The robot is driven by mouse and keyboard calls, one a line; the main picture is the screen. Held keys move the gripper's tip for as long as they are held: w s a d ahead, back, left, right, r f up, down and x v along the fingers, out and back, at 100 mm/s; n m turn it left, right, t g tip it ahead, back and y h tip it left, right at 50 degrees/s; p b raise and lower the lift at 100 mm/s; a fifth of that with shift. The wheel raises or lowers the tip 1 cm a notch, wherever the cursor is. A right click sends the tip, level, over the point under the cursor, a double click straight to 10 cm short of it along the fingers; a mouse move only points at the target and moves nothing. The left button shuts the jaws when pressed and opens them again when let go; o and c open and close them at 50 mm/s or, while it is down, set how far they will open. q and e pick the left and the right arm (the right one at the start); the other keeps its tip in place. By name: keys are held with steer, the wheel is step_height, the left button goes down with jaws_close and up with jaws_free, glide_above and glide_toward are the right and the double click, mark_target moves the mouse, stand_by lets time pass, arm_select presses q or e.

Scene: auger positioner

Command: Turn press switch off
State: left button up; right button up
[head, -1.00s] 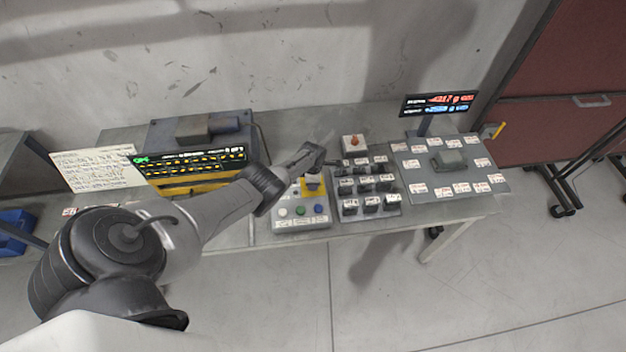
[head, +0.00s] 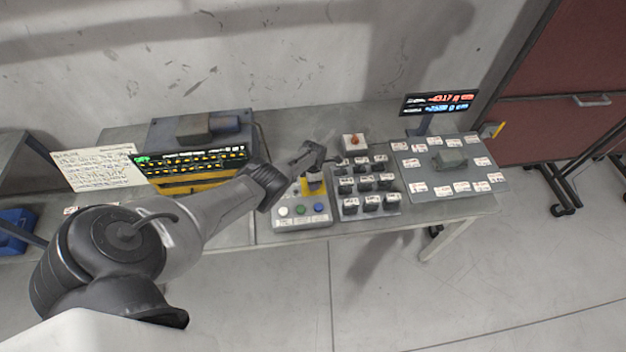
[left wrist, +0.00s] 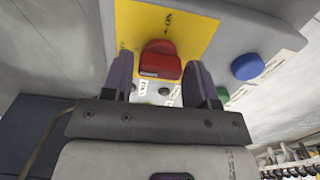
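A red knob (left wrist: 161,60) stands on a yellow plate (left wrist: 195,38) in the left wrist view. The yellow plate (head: 320,186) shows at the back of the grey button box in the head view, with the knob hidden there by my gripper. My left gripper (head: 314,176) points down over this plate. In the left wrist view its two dark fingers (left wrist: 160,80) are apart, one on each side of the knob. Whether they touch it I cannot tell. No label naming the press switch is readable. My right gripper is not in view.
The grey box (head: 302,222) also has white, blue and green buttons. To its right is a panel (head: 366,212) of black labelled switches, with a red-topped box (head: 354,143) behind. A display (head: 437,104) stands at right, a yellow-lettered screen (head: 193,162) at left.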

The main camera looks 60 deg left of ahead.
arm_select(q)
steer(key=shift+o, duration=1.4)
step_height(320, 180, up, 14)
steer(key=p, duration=1)
steer(key=shift+f, duration=0.1)
